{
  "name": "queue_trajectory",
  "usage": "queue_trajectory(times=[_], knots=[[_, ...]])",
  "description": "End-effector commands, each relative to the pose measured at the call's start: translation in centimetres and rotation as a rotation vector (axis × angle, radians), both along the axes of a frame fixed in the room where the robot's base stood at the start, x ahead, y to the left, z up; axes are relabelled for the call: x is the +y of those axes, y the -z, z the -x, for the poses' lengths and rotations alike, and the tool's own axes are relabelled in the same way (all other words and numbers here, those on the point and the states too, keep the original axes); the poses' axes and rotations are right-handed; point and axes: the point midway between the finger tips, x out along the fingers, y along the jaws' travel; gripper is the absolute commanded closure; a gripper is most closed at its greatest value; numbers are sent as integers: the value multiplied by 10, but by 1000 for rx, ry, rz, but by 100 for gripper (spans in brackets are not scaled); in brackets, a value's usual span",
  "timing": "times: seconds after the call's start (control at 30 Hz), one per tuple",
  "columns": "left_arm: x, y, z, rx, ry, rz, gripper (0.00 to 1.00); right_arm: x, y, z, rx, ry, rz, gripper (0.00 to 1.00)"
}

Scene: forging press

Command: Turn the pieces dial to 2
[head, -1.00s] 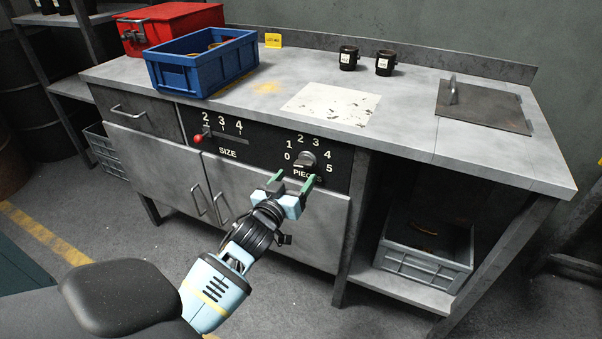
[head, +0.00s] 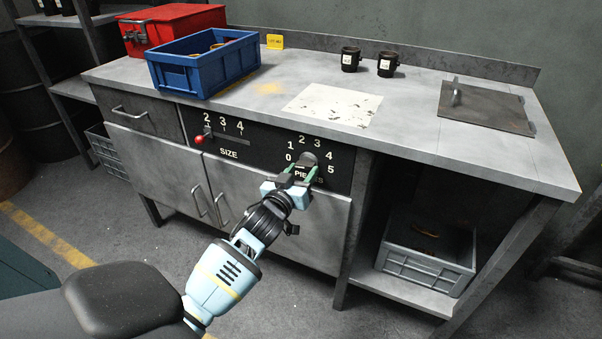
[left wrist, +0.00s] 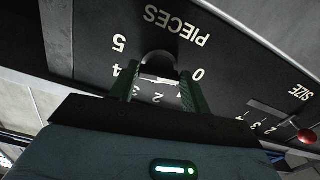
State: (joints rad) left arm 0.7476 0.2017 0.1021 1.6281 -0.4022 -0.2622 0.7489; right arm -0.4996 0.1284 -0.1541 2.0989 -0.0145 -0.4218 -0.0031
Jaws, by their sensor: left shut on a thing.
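The pieces dial (head: 309,158) is a dark round knob on the black panel (head: 262,128) at the front of the workbench, with the numbers 0 to 5 around it. My left gripper (head: 304,171) reaches it from below, its green fingers shut on the knob, one on each side. In the left wrist view the panel is upside down, and the dial (left wrist: 160,63) sits between the fingertips. My right gripper is not in view.
The size slider with its red knob (head: 198,140) is left of the dial. Cabinet doors (head: 178,167) lie below. On the bench stand a blue crate (head: 205,79), a red box (head: 187,20) and two black mugs (head: 351,62). A grey crate (head: 420,268) sits on the lower shelf.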

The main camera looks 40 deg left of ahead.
Motion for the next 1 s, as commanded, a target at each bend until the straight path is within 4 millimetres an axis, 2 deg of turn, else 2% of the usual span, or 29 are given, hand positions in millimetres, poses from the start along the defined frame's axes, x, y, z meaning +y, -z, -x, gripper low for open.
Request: queue_trajectory(times=[0.23,0.43,1.0], knots=[[0,0,0,4,1,-19,76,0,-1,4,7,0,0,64],[0,-1,0,24,0,-101,76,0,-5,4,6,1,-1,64],[3,-2,0,142,-1,-597,76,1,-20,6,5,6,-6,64]])
